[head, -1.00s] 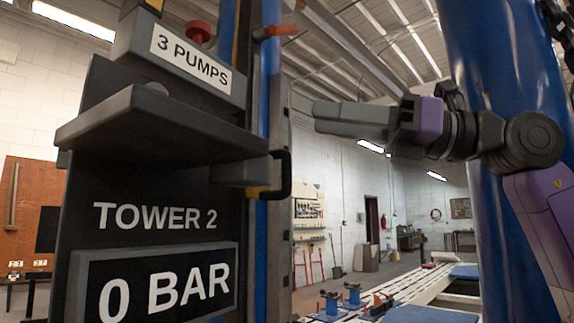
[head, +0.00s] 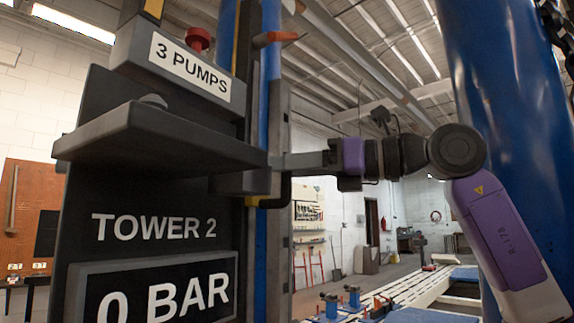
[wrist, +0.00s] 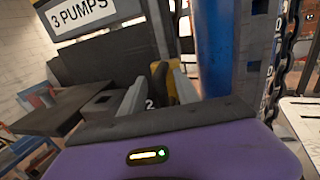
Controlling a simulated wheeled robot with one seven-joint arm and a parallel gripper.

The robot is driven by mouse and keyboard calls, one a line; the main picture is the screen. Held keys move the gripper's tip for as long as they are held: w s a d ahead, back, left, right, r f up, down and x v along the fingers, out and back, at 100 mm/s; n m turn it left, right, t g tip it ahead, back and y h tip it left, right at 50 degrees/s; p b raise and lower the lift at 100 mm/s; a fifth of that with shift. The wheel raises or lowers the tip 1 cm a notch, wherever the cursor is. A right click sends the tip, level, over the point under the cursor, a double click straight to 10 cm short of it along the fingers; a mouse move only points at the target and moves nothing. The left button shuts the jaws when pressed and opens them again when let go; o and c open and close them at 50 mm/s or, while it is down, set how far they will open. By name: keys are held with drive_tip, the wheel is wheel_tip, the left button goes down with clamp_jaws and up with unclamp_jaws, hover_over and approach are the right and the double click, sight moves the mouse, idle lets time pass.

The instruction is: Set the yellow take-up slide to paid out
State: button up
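My gripper (head: 284,162) reaches in from the right, level with the dark shelf of the tower, and its fingertips are at the tower's right edge. In the wrist view its two pale fingers (wrist: 158,86) stand apart with a gap between them. A yellow piece (wrist: 159,76), apparently the take-up slide, shows beyond and between the fingers; I cannot tell whether they touch it. A small yellow part (head: 251,201) shows under the bracket in the head view, beside a black hook-shaped piece. The slide's markings are mostly hidden; only a "2" is readable.
The tower panel (head: 150,197) reads TOWER 2 and 0 BAR. A dark shelf (head: 150,140) juts out beneath the 3 PUMPS box (head: 190,65), which has a red knob (head: 199,39). A thick blue column (head: 505,90) stands at right.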

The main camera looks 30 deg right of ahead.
drive_tip(key=shift+a, duration=0.1)
clamp_jaws()
drive_tip(key=shift+a, duration=0.2)
idle(1.2)
